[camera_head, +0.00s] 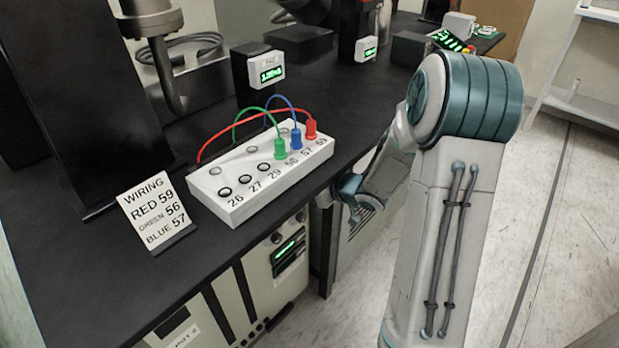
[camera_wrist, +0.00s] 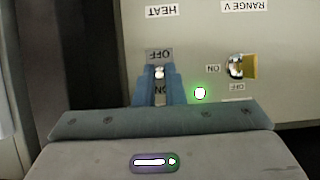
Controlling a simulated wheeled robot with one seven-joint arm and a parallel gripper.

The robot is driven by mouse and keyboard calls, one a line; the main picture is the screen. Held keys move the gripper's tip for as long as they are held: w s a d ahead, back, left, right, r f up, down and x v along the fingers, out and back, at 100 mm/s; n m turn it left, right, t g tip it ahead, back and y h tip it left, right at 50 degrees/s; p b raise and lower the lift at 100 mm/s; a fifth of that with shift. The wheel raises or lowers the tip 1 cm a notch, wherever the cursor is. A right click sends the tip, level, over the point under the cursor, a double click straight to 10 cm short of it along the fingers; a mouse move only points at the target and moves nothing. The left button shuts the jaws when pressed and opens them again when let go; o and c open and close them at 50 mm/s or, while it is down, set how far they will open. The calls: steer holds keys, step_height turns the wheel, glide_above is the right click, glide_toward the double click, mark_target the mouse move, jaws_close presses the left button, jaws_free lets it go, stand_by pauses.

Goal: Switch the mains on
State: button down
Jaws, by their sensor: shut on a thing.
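In the wrist view, my gripper (camera_wrist: 160,88) is shut on a small pale toggle switch (camera_wrist: 159,72) on a light panel (camera_wrist: 210,40). A green lamp (camera_wrist: 200,93) glows just right of the fingers. No label reading MAINS is visible. A second, brass-coloured switch (camera_wrist: 240,67) with ON and OFF labels is at the right, apart from my gripper. In the head view my fingertips are hidden.
A cabinet (camera_head: 235,295) with a green display stands under the black bench (camera_head: 110,265). On the bench are a white socket box (camera_head: 240,205) with red, green and blue leads, and a wiring card (camera_head: 155,213). Clear floor (camera_head: 560,210) lies at the right.

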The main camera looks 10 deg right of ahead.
stand_by(0.4)
steer(key=c, duration=1.5)
jaws_free()
steer(key=shift+s+d+r, duration=0.1)
steer(key=p+v, duration=0.4)
steer(key=v, duration=0.9)
steer(key=shift+s+d+r+p, duration=0.1)
steer(key=shift+s+r+p, duration=0.1)
steer(key=shift+p, duration=0.1)
